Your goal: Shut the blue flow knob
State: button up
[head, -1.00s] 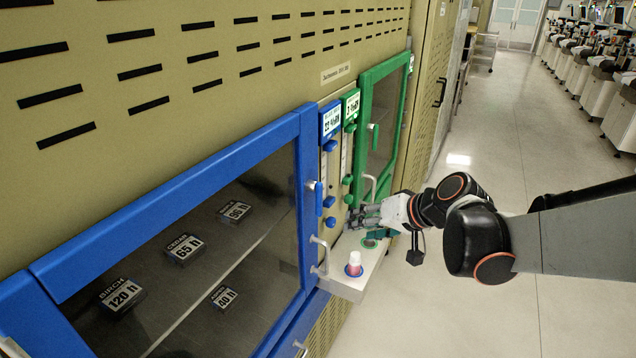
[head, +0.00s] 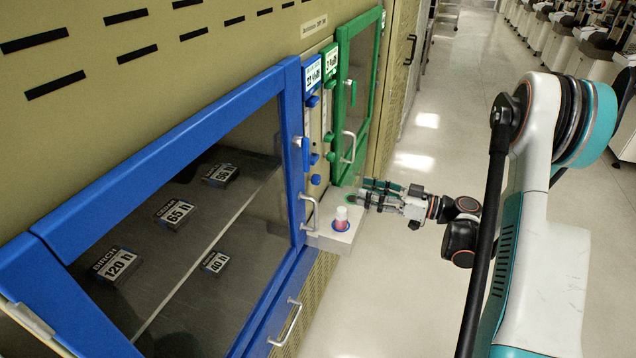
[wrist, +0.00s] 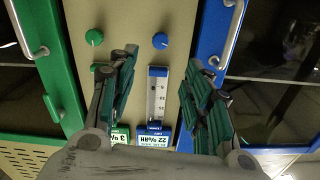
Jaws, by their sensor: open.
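A narrow panel between the blue door and the green door carries blue and green knobs. My gripper (head: 364,192) is open and empty, to the right of the knobs over the ledge. In the wrist view a round blue knob (wrist: 160,41) shows beyond and between the spread fingers of my gripper (wrist: 163,58), apart from them. Its pointer setting is too small to tell.
A ledge (head: 328,240) below the panel holds a red-and-white capped item (head: 341,219). A green knob (wrist: 94,37) is beside the blue one in the wrist view. Door handles (head: 309,212) stick out nearby. The aisle floor (head: 400,270) is open.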

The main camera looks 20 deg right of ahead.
aim_at(320, 181)
jog(key=b+x, duration=0.3)
jog(key=x, duration=1)
jog(key=shift+w+a, duration=0.2)
jog(key=shift+a, duration=0.1)
grip_shut()
